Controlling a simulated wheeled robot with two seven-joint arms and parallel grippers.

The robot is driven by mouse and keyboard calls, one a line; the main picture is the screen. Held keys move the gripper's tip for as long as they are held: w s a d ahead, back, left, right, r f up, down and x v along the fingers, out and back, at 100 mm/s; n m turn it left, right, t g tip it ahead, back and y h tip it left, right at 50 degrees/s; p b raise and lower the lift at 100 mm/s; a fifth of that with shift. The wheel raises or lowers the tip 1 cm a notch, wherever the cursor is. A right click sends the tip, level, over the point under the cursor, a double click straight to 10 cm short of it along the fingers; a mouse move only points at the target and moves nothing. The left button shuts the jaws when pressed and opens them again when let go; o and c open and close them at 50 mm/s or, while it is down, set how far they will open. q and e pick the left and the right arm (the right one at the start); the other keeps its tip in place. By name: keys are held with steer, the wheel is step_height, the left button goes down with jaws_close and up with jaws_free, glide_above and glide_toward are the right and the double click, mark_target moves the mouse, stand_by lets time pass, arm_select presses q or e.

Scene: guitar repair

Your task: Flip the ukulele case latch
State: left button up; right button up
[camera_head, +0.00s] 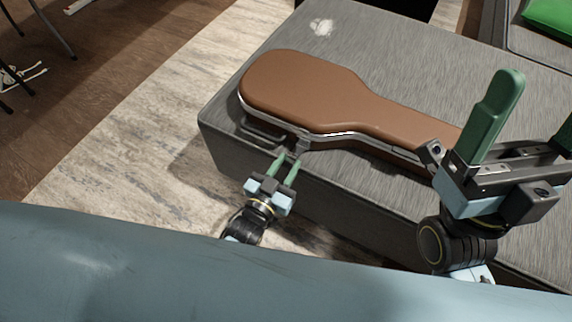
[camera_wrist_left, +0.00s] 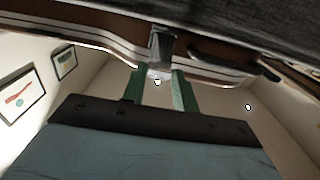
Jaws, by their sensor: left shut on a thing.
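The brown ukulele case (camera_head: 300,88) lies closed on the grey bench, its silver-edged side facing me. The metal latch (camera_head: 303,146) is on the case's near side, just right of the handle. It also shows in the left wrist view (camera_wrist_left: 161,45). My left gripper (camera_head: 289,158) is at the latch, its green fingers closed on its lower end. In the left wrist view the fingers (camera_wrist_left: 160,86) stand either side of the latch's tip. My right gripper (camera_head: 535,100) is open and empty, raised in front of the case's narrow end, which it partly hides.
The dark case handle (camera_head: 262,130) is close left of the latch. The grey bench (camera_head: 225,115) has bare surface behind and left of the case. A green object (camera_head: 548,17) is at the far right. A pale rug (camera_head: 135,135) lies left of the bench.

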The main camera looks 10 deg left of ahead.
arm_select(q)
jaws_close()
